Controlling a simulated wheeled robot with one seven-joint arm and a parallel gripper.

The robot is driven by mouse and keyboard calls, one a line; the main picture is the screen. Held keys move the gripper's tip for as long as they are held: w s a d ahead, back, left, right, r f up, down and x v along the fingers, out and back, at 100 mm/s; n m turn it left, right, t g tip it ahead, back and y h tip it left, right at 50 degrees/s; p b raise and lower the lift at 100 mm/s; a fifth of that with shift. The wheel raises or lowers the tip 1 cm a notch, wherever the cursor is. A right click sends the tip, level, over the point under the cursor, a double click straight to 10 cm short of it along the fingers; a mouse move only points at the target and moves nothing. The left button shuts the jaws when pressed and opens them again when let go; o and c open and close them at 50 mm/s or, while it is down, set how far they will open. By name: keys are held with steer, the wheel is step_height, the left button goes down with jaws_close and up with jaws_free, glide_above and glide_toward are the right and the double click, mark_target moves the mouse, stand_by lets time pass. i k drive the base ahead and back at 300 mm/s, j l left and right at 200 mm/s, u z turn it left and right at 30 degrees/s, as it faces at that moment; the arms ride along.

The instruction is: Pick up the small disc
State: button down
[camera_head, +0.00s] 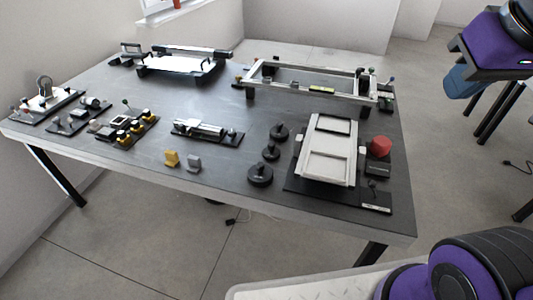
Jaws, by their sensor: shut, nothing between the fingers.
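Three round black discs with raised knobs stand in a row on the dark tabletop (225,160), right of its middle. The smallest-looking is the middle disc (270,153). A larger disc (260,176) is nearer the front edge, and another disc (279,132) is farther back. All three rest flat and apart, with nothing holding them. I cannot make out my gripper or its fingertips in this view.
A white tray-like fixture (312,167) on a black plate stands right of the discs, beside a red knob (380,146). A metal frame (318,78) lies behind. Bare tabletop surrounds the discs' left side.

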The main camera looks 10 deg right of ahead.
mark_target(271, 152)
steer(key=i+j+z, duration=0.1)
steer(key=i+j, duration=0.25)
steer(key=j, duration=0.25)
steer(key=i+j+z, duration=0.15)
steer(key=j, duration=0.2)
steer(key=i+j, duration=0.2)
steer(key=j+z, duration=0.05)
steer(key=j, duration=0.05)
